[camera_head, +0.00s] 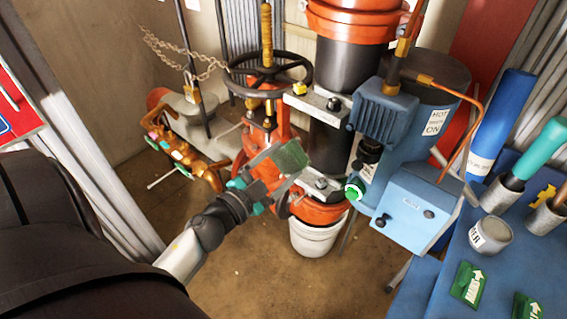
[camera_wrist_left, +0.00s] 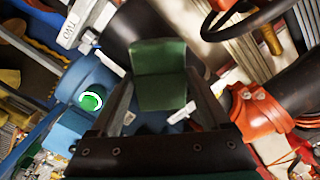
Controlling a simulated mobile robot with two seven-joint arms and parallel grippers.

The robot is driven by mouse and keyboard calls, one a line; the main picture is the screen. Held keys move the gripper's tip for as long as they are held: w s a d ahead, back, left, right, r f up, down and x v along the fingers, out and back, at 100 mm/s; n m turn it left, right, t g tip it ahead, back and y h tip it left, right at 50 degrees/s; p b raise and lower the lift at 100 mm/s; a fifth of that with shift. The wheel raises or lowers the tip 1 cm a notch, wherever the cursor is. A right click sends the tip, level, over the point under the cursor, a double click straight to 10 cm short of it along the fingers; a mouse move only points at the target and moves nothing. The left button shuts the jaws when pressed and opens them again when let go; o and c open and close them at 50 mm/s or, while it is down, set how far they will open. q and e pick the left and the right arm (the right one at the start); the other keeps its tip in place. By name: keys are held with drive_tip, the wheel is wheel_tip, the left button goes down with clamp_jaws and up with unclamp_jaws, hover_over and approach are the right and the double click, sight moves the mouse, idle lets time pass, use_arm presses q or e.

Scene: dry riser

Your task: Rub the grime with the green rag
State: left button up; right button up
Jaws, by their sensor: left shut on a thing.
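The green rag (camera_head: 290,156) is in my left gripper (camera_head: 279,172), in front of the orange and black riser pipe. In the left wrist view the rag (camera_wrist_left: 160,75) stands up between the two fingers (camera_wrist_left: 162,108), which are shut on it. The rag appears folded, with its upper part bent. A dark cylindrical surface lies behind it in the wrist view; I cannot tell whether the rag touches it. I cannot make out the grime in either view. My right gripper does not show.
A black handwheel (camera_head: 268,70) stands above the orange valve. A blue machine (camera_head: 415,205) with a green button is close on the right. A white bucket (camera_head: 316,237) sits below the pipe. A blue table (camera_head: 490,270) with several items is at the right. Floor at lower middle is clear.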

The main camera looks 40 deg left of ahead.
use_arm(q)
drive_tip(key=shift+w+d, duration=0.15)
drive_tip(key=shift+w, duration=1.35)
drive_tip(key=shift+w+d, duration=0.1)
drive_tip(key=shift+w, duration=1.4)
drive_tip(key=shift+w+d+p, duration=0.1)
drive_tip(key=shift+w+p, duration=0.25)
drive_tip(key=shift+w, duration=0.65)
drive_tip(key=shift+s+d+p, duration=0.2)
drive_tip(key=shift+d+p, duration=0.25)
drive_tip(key=shift+d, duration=1.55)
drive_tip(key=shift+w, duration=0.1)
drive_tip(key=shift+a, duration=0.1)
drive_tip(key=shift+w+a+r, duration=0.1)
drive_tip(key=shift+w+a, duration=0.05)
drive_tip(key=shift+a, duration=0.75)
drive_tip(key=shift+w+a+r, duration=0.1)
drive_tip(key=shift+a, duration=1.05)
drive_tip(key=shift+p, duration=0.3)
